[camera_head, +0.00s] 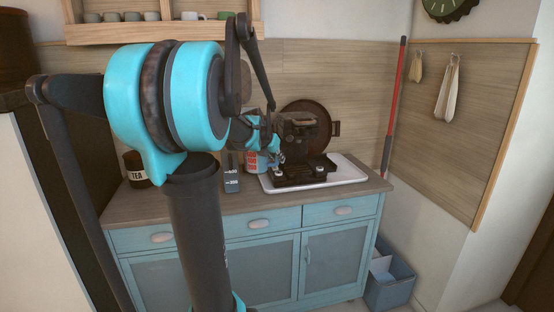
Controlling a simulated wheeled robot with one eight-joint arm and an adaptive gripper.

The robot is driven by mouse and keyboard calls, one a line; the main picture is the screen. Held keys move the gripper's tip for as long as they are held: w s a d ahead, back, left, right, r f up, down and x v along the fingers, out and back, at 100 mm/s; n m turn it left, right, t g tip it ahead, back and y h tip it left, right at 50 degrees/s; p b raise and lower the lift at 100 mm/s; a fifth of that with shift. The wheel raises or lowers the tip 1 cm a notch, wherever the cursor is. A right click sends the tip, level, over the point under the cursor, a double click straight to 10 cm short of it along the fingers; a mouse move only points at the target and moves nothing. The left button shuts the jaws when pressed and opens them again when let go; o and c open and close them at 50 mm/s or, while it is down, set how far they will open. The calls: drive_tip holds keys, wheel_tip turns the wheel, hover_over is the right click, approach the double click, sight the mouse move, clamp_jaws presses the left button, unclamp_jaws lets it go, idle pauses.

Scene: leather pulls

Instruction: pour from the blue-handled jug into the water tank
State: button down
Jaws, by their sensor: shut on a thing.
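A dark coffee machine (303,174) stands on a white tray (352,171) on the counter. Its water tank cannot be made out separately. My gripper (277,153) is at the machine's left side, small in view and partly hidden by my own arm. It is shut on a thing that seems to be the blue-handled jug. The jug's outline and handle cannot be told apart from the gripper and the machine, and neither can its tilt or whether anything flows.
A red and white can (256,161) and small grey boxes (231,181) stand left of the tray. A tea tin (136,168) is farther left. A round brown pan (317,111) leans behind the machine. A red pole (394,105) stands at right. The counter's right end is clear.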

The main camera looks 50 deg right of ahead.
drive_tip(key=shift+w+a+r+n+g, duration=0.15)
drive_tip(key=shift+w+r+g, duration=0.1)
drive_tip(key=shift+r, duration=0.35)
drive_tip(key=shift+w+r+n+g, duration=0.15)
drive_tip(key=shift+r+g, duration=0.1)
drive_tip(key=shift+r, duration=0.3)
drive_tip(key=shift+w+r+n+g+h, duration=0.1)
drive_tip(key=shift+r+n+g+h, duration=0.2)
drive_tip(key=shift+r, duration=0.4)
drive_tip(key=shift+w+r+n+g+h, duration=0.1)
drive_tip(key=shift+r+g, duration=0.3)
drive_tip(key=shift+r, duration=0.25)
drive_tip(key=shift+w+a+r+n+g+h, duration=0.15)
drive_tip(key=shift+r+g, duration=0.1)
drive_tip(key=shift+r, duration=0.35)
drive_tip(key=shift+w+a+r+n+g+h, duration=0.15)
drive_tip(key=shift+r+g, duration=0.1)
drive_tip(key=shift+r, duration=0.3)
drive_tip(key=shift+d, duration=0.1)
drive_tip(key=shift+n+g, duration=0.3)
drive_tip(key=shift+g, duration=0.2)
drive_tip(key=shift+w+a+r, duration=0.1)
drive_tip(key=shift+w+r, duration=0.1)
drive_tip(key=shift+r, duration=0.5)
drive_tip(key=shift+w+a+r, duration=0.1)
drive_tip(key=shift+w+r, duration=0.05)
drive_tip(key=shift+r, duration=0.5)
drive_tip(key=shift+w+r, duration=0.2)
drive_tip(key=shift+r, duration=0.5)
